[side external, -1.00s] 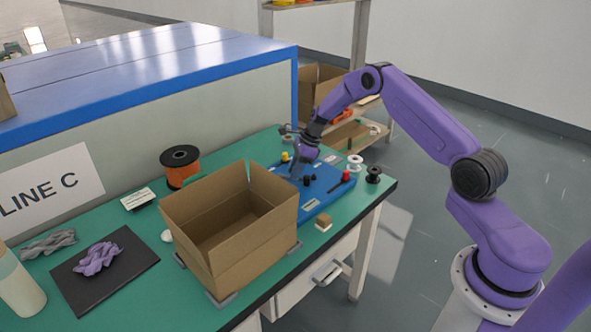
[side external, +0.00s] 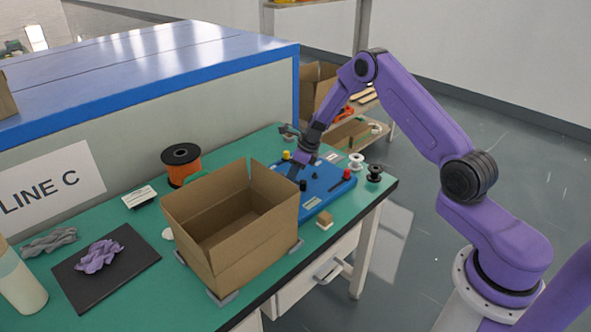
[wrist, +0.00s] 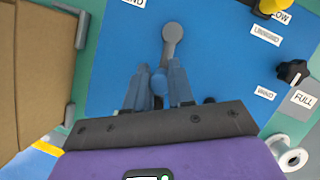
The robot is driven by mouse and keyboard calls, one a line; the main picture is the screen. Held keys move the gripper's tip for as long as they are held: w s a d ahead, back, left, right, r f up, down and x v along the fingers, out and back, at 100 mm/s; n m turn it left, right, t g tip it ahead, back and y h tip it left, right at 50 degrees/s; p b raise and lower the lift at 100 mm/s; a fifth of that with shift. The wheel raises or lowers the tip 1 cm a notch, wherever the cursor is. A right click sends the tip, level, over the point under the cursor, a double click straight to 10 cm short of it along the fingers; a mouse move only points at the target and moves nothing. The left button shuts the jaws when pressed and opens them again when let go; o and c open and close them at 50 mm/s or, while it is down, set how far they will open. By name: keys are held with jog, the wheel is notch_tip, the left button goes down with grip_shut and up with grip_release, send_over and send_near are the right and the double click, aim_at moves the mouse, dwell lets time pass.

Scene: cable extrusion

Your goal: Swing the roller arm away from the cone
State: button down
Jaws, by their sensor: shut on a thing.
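The blue board (side external: 325,188) lies on the green bench; it fills most of the wrist view (wrist: 230,85). The roller arm (wrist: 171,45) shows there as a grey lever with a round end, pointing up the picture from between my fingers. My gripper (wrist: 159,74) is shut on the roller arm, with a blue rounded part showing between the fingers. In the side view my gripper (side external: 300,168) is low over the left part of the board. I cannot make out the cone in either view.
An open cardboard box (side external: 230,225) stands close left of the board, also in the wrist view (wrist: 35,75).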

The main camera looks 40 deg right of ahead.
jog(key=m, duration=0.1)
jog(key=a+m+h, duration=0.1)
jog(key=m, duration=0.1)
jog(key=shift+a, duration=0.25)
jog(key=shift+w+a+m+t+h, duration=0.15)
jog(key=shift+a+m+t+h, duration=0.25)
jog(key=shift+m, duration=0.9)
jog(key=shift+w+a+m, duration=0.1)
jog(key=shift+a+m, duration=0.1)
jog(key=shift+m, duration=0.1)
jog(key=c, duration=1)
grip_release()
jog(key=shift+r, duration=0.1)
jog(key=v, duration=1.7)
jog(key=shift+a+r, duration=0.15)
jog(key=shift+a, duration=0.2)
